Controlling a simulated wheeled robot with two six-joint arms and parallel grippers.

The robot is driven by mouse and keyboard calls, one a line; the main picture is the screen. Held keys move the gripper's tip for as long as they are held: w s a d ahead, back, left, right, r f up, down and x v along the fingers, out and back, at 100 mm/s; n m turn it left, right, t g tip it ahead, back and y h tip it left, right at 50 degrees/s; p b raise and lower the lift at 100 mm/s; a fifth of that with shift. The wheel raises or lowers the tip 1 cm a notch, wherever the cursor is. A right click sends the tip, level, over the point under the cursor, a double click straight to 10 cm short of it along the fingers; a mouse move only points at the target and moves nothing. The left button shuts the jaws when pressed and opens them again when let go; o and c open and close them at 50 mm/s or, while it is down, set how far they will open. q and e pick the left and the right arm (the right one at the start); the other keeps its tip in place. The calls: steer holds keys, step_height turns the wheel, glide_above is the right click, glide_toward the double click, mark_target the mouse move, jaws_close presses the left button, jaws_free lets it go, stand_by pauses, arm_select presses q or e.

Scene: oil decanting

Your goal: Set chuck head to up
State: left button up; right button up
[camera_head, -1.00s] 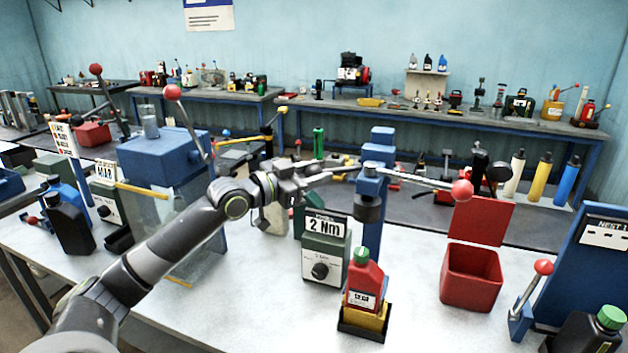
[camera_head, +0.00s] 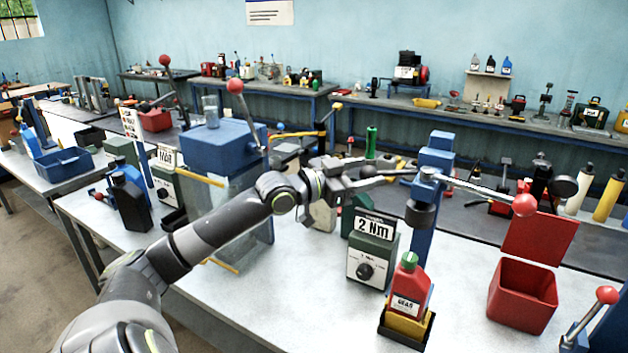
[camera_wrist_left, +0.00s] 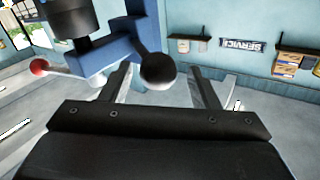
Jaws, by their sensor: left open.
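The capping stand is a blue post with a blue head block (camera_head: 436,150) and a dark round chuck head (camera_head: 420,214) below it. The chuck also shows dark at the top left of the left wrist view (camera_wrist_left: 72,18). A metal lever with a red ball (camera_head: 524,205) reaches right from the block. My left gripper (camera_head: 408,172) is at the block's left side, open. In the wrist view a black ball (camera_wrist_left: 158,70) appears between its spread fingers; I cannot tell whether they touch it. A red bottle (camera_head: 408,285) with a green cap stands below the chuck in a yellow-and-black holder.
A green box marked 2 Nm (camera_head: 372,255) stands left of the bottle. An open red bin (camera_head: 522,295) is to the right. A blue-topped tank (camera_head: 222,148) with a red-ball lever stands behind my left arm. The white table front (camera_head: 300,310) is clear.

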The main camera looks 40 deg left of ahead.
arm_select(q)
steer(key=p+v, duration=0.9)
steer(key=v, duration=0.7)
steer(key=shift+r+p, duration=0.15)
steer(key=shift+p, duration=0.2)
stand_by(0.3)
